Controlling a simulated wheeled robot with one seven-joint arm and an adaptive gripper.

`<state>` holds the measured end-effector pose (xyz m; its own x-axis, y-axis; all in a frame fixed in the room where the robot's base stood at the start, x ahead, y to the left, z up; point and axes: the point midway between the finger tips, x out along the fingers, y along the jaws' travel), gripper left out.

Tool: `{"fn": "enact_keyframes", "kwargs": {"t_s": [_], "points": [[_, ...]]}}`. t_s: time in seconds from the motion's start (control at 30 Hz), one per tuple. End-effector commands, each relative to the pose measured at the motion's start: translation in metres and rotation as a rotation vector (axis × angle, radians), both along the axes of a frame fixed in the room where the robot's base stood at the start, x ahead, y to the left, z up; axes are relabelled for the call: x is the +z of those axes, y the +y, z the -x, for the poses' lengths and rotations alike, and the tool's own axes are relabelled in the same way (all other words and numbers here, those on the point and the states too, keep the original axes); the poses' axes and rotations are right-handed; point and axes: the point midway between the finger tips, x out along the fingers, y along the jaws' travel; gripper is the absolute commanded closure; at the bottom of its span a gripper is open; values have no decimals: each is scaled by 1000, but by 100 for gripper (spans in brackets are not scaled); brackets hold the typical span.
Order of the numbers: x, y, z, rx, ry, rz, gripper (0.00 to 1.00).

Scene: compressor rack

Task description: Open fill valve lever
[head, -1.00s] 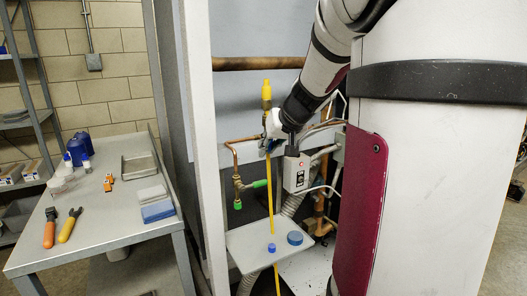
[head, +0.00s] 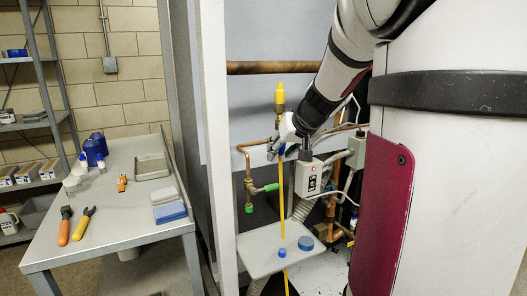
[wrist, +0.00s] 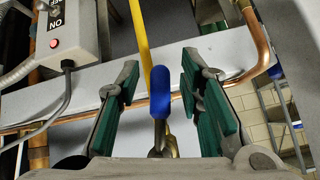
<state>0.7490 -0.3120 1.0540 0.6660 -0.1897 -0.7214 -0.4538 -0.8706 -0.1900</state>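A blue-sleeved lever (wrist: 160,92) stands in the middle of the wrist view, on a metal stem with brass at its base. I take it for the fill valve lever. My gripper (wrist: 159,76) is open, with one green-padded finger on each side of the lever and visible gaps between. In the head view my gripper (head: 276,151) is beside the yellow pipe (head: 281,195), in front of the rack's back panel. There the lever is mostly hidden by my gripper. A separate green-handled valve (head: 270,188) sits lower left on copper pipe.
A grey switch box (head: 309,178) with a red light is right of my gripper; it also shows in the wrist view (wrist: 62,38). Copper pipes (wrist: 262,40) run close by. A small shelf (head: 262,262) is below. A bench (head: 120,215) with tools stands left, beyond the rack post.

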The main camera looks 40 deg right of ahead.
Motion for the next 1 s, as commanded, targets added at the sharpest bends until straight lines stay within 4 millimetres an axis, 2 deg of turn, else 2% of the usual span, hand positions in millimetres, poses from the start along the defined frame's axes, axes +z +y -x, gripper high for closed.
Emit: {"fn": "enact_keyframes", "kwargs": {"t_s": [0.17, 0.4, 0.6, 0.8, 1.0], "points": [[16, 3, 13, -1, -4, 4, 66], [52, 13, 47, 0, -4, 5, 66], [74, 19, 68, -1, -2, 2, 66], [84, 22, 78, -1, 0, 1, 66], [85, 22, 79, -1, 0, 0, 66]]}}
